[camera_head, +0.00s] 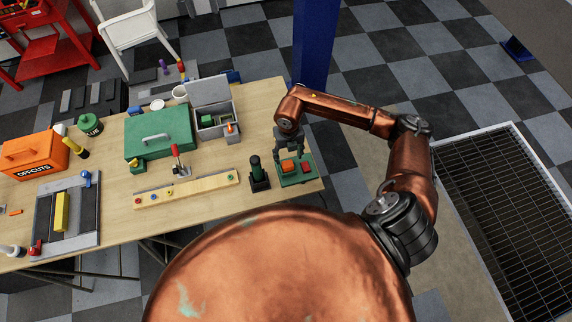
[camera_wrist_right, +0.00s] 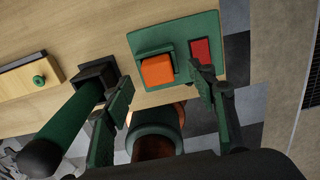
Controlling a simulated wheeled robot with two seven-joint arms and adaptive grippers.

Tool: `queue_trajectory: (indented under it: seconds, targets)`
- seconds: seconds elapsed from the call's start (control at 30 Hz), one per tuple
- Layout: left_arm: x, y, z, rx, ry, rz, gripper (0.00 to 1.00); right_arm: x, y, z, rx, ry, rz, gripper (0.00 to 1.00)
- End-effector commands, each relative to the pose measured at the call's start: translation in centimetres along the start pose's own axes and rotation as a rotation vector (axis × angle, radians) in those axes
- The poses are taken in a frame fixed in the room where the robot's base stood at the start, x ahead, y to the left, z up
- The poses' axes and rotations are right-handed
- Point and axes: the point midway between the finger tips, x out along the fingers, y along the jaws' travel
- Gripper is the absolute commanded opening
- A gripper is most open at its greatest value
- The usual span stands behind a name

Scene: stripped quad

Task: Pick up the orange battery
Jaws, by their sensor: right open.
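An orange block (camera_head: 287,166), which looks like the orange battery, sits on a green base (camera_head: 295,180) at the right end of the wooden table. In the right wrist view the orange battery (camera_wrist_right: 157,71) is on the left part of the green base (camera_wrist_right: 150,40), beside a smaller red patch (camera_wrist_right: 201,50). My right gripper (camera_head: 291,146) is above the base, pointing down. In the right wrist view its two fingers (camera_wrist_right: 160,80) are apart, with the battery showing between and beyond them. Nothing is held. My left gripper is not in view.
A green and black upright tool (camera_head: 257,172) stands just left of the base; it also shows in the wrist view (camera_wrist_right: 72,122). A grey open box (camera_head: 213,118), a green case (camera_head: 160,133) and a wooden strip (camera_head: 187,190) lie further left. A blue post (camera_head: 315,45) rises behind.

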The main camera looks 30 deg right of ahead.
Motion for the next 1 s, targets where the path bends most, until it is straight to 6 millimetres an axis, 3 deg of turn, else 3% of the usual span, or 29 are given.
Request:
queue_trajectory:
  seconds: [0.23,0.4,0.67,1.0]
  targets:
    - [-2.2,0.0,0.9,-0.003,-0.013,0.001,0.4,2.9,0.7,-0.7,0.004,0.005,0.003,0.52]
    - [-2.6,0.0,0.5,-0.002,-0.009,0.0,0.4,5.0,0.7,-0.6,0.002,0.002,0.003,0.52]
    - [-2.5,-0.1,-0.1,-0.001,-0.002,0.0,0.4,5.4,0.8,-0.5,-0.001,0.001,0.003,0.52]
    - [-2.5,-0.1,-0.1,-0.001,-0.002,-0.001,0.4,5.4,0.8,-0.5,-0.002,0.001,0.003,0.3]
